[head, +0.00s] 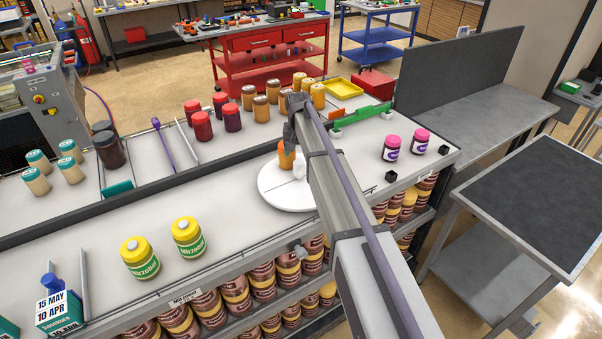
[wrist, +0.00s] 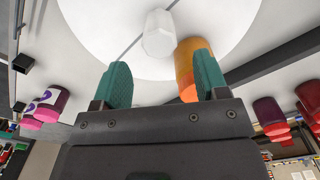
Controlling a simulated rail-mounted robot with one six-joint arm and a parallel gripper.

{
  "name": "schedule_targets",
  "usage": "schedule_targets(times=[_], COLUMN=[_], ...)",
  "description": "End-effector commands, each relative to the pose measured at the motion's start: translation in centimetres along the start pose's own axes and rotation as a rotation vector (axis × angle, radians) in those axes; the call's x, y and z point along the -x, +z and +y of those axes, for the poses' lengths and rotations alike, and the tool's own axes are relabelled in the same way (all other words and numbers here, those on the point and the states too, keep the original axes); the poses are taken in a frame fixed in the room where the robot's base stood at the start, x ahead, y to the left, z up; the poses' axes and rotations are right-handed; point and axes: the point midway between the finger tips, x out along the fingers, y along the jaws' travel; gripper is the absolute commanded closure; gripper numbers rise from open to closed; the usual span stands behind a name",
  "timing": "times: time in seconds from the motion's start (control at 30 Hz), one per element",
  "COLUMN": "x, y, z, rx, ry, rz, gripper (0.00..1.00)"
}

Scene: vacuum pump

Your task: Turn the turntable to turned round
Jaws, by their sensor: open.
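The turntable (head: 284,194) is a round white disc set in the grey counter, partly hidden behind my arm in the head view. In the wrist view the turntable (wrist: 95,25) fills the upper middle. An orange jar (head: 286,158) and a white faceted piece (head: 299,169) stand on it. In the wrist view the white piece (wrist: 159,35) is just beyond the fingertips, and the orange jar (wrist: 185,62) is beside the right finger. My gripper (wrist: 162,75) has two green fingers spread apart with nothing between them. In the head view my arm hides the gripper.
Two yellow jars (head: 163,247) stand left of the turntable. Two pink-capped jars (head: 405,146) stand to its right. Red and brown jars (head: 228,117) line the counter's far side. A dark low rail (head: 150,192) runs along the counter behind the turntable.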

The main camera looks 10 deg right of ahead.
Motion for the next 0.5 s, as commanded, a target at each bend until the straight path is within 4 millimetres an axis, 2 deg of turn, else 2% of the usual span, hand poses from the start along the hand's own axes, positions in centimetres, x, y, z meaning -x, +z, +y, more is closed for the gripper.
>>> schedule_targets(times=[0.03, 0.23, 0.33, 0.5], x=[-2.2, -7.0, -8.5, -8.8], y=[0.0, 0.0, 0.0, 0.0], z=[0.0, 0.0, 0.0, 0.0], rx=[0.000, 0.001, 0.001, 0.001], ry=[0.000, 0.000, 0.000, 0.000], rz=[0.000, 0.000, 0.000, 0.000], gripper=[0.33, 0.33, 0.33, 0.33])
